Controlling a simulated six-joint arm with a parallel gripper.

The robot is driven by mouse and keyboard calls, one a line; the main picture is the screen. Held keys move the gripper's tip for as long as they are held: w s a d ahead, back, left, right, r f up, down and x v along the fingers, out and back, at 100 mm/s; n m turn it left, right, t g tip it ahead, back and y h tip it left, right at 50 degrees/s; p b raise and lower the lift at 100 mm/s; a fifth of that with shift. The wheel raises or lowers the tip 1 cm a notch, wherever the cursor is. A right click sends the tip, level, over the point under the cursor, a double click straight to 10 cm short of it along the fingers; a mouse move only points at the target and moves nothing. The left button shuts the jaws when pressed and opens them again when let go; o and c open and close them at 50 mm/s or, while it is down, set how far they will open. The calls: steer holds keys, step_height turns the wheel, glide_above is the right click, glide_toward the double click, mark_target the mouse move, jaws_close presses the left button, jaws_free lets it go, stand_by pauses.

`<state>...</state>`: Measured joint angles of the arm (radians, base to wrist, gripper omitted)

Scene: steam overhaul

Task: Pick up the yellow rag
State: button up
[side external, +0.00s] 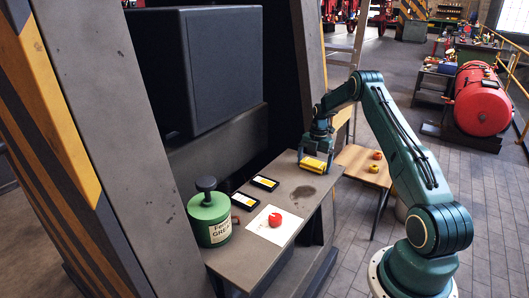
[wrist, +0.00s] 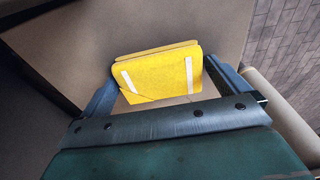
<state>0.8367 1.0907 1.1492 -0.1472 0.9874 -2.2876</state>
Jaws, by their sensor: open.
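The yellow rag (wrist: 160,78) is a folded yellow cloth with two white stripes. It lies near the far end of the grey bench in the side external view (side external: 313,163). My gripper (side external: 317,155) is low over the rag, pointing down at it. In the wrist view my gripper (wrist: 165,85) is open, with one finger to the left and one to the right of the rag. I cannot tell whether either finger touches it.
The bench (side external: 250,262) also holds a green tin (side external: 209,225), two dark-framed cards (side external: 265,183) and a red round object (side external: 275,219) on a white sheet (side external: 262,231). A dark stain (side external: 303,193) is near the rag. A wooden table (side external: 362,163) stands beyond.

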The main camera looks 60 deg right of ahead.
mark_target(314, 162)
steer(key=c, duration=0.8)
steer(key=shift+r, duration=0.15)
step_height(314, 162, up, 20)
steer(key=shift+f, duration=0.1)
stand_by(0.3)
stand_by(0.5)
steer(key=o, duration=0.4)
steer(key=c, duration=0.3)
